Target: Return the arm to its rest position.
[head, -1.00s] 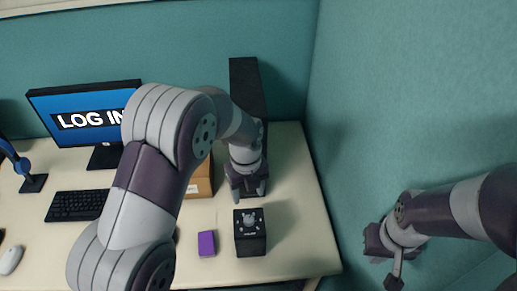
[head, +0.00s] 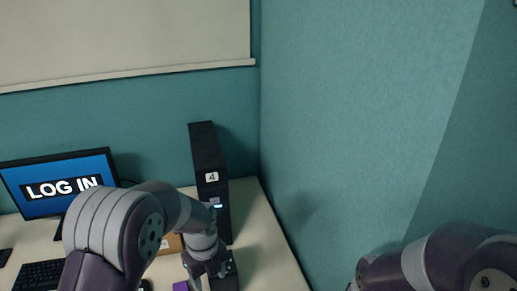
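My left arm reaches in from the lower left over the desk. My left gripper (head: 208,268) points down at the desk's right part, in front of the black computer tower (head: 208,165). It covers part of a small black box (head: 230,272); I cannot tell whether it touches the box, and its fingers are too unclear to read. My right arm (head: 440,262) shows at the lower right, beside the teal wall. The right gripper is below the picture's edge.
The cream desk (head: 268,240) holds a monitor (head: 60,186) reading LOG IN, a keyboard (head: 35,275), a brown box (head: 168,243) and a purple block (head: 181,286). The tower carries a label 4. A teal partition (head: 360,120) stands close on the right.

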